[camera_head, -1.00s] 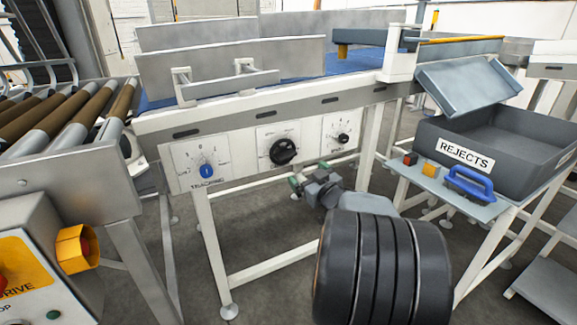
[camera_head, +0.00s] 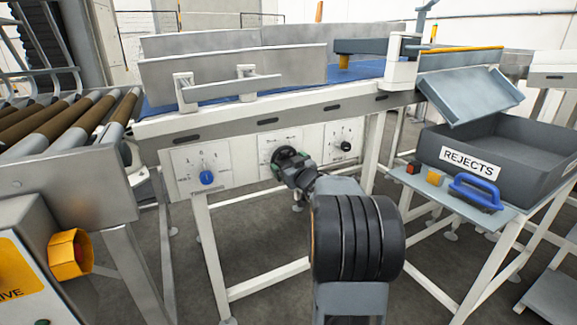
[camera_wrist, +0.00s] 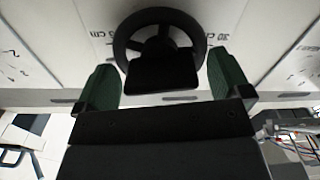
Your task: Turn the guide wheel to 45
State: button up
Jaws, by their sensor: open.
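The guide wheel is a black spoked handwheel (camera_wrist: 160,38) on a white dial panel under the conveyor. I cannot tell whether the pads touch the rim. In the head view my gripper (camera_head: 287,160) covers much of the middle panel (camera_head: 268,143) and hides most of the wheel. The wheel's pointer cannot be made out.
A blue knob (camera_head: 207,177) is on the left panel and a small black knob (camera_head: 346,146) on the right panel. A grey bin marked REJECTS (camera_head: 540,150) stands at right, with a blue handle (camera_head: 475,191) before it. An orange-yellow guarded control (camera_head: 70,254) is at left.

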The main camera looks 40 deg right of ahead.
jog(key=shift+c, duration=0.4)
jog(key=c, duration=0.8)
jog(key=shift+r+m+p, duration=0.25)
jog(key=shift+m+p, duration=0.15)
jog(key=shift+p, duration=0.55)
jog(key=shift+c, duration=0.3)
jog(key=shift+m+p, duration=0.4)
jog(key=shift+p, duration=0.15)
jog(key=shift+f+m, duration=0.25)
jog(key=shift+m, duration=0.15)
jog(key=o, duration=0.9)
jog(key=shift+o, duration=0.2)
jog(key=shift+s, duration=0.15)
jog(key=s+a+p, duration=0.2)
jog(key=s+p, duration=0.1)
jog(key=s, duration=1)
jog(key=shift+s, duration=0.25)
